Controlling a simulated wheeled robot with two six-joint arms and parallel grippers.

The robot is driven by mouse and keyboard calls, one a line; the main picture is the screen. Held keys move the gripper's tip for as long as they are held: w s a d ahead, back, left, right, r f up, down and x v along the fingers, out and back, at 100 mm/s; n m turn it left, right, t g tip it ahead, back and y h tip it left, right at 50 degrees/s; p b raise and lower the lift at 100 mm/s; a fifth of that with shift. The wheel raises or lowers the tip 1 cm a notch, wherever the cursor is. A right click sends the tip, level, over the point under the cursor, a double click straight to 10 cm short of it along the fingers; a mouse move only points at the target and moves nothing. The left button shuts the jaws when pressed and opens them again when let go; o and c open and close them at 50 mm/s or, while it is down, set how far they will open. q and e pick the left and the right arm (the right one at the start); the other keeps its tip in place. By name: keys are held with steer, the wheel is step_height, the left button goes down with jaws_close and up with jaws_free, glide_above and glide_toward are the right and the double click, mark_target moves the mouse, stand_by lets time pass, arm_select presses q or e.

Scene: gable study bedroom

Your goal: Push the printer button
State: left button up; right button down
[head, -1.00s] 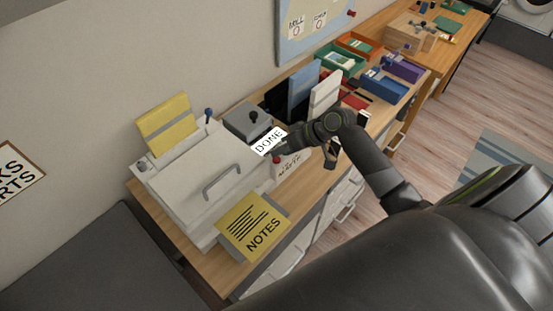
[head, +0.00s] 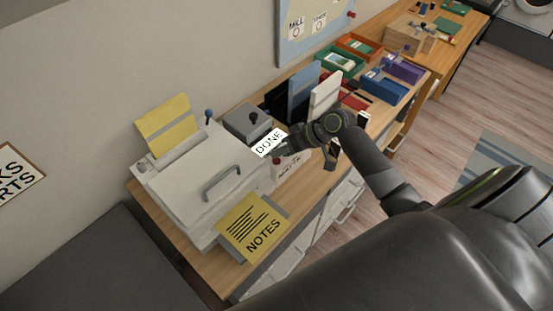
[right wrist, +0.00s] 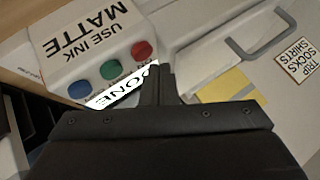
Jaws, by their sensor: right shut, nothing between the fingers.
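The white printer (head: 185,185) with a grey handle stands on the wooden desk. At its right end, a white panel (right wrist: 75,40) reads "USE INK MATTE". In the right wrist view it carries a blue button (right wrist: 80,91), a green button (right wrist: 110,69) and a red button (right wrist: 141,50) in a row. A bright "DONE" card (head: 268,142) shows beside it. My right gripper (right wrist: 159,70) is shut and empty, its fingertips close to the red button; I cannot tell whether they touch anything. It also shows in the head view (head: 285,149). My left gripper is not in view.
A yellow "NOTES" pad (head: 252,226) lies at the printer's front corner. A grey box with a dark knob (head: 247,121) stands behind the card. Upright folders (head: 303,90) and coloured trays (head: 382,84) fill the desk farther right. Open floor lies right of the desk.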

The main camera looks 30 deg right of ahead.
mark_target(281, 163)
steer(key=shift+f, duration=0.1)
stand_by(0.7)
steer(key=shift+f, duration=0.3)
steer(key=shift+f+b, duration=0.35)
steer(key=shift+f, duration=0.05)
stand_by(0.6)
stand_by(0.3)
steer(key=shift+r+p, duration=0.8)
steer(key=shift+p, duration=0.1)
step_height(281, 163, up, 5)
steer(key=p, duration=0.5)
steer(key=shift+r, duration=0.1)
stand_by(0.4)
